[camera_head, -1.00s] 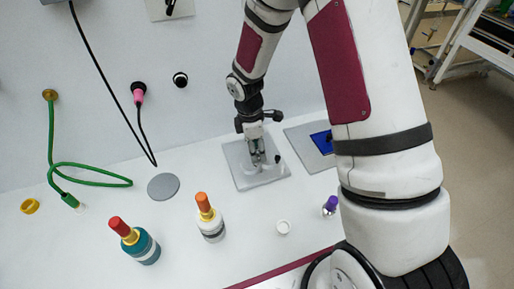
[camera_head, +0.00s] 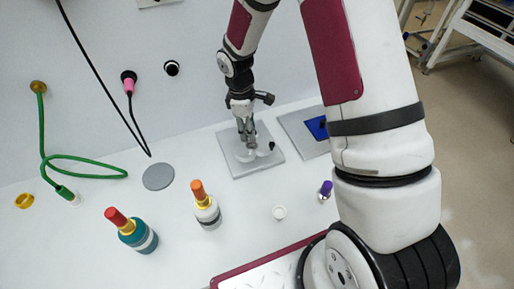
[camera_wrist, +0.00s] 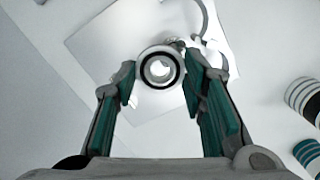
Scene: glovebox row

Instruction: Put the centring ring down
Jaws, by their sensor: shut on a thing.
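The centring ring (camera_wrist: 148,52), a pale ring with a dark inner band, is between my fingertips in the wrist view. My gripper (camera_wrist: 158,88) is shut on it, with one teal-padded finger on each side. In the head view my gripper (camera_head: 246,143) points down over a grey square plate (camera_head: 238,170). The plate also shows behind the ring in the wrist view (camera_wrist: 100,40). A pale curved part (camera_wrist: 206,20) lies on the plate beside the ring. I cannot tell whether the ring touches the plate.
A second plate with a blue patch (camera_head: 316,127) lies to the right. A grey disc (camera_head: 158,177), a red-capped bottle (camera_head: 137,236), an orange-capped bottle (camera_head: 207,210), a small white cap (camera_head: 279,212) and a purple-topped vial (camera_head: 325,190) stand around. The bench between them is clear.

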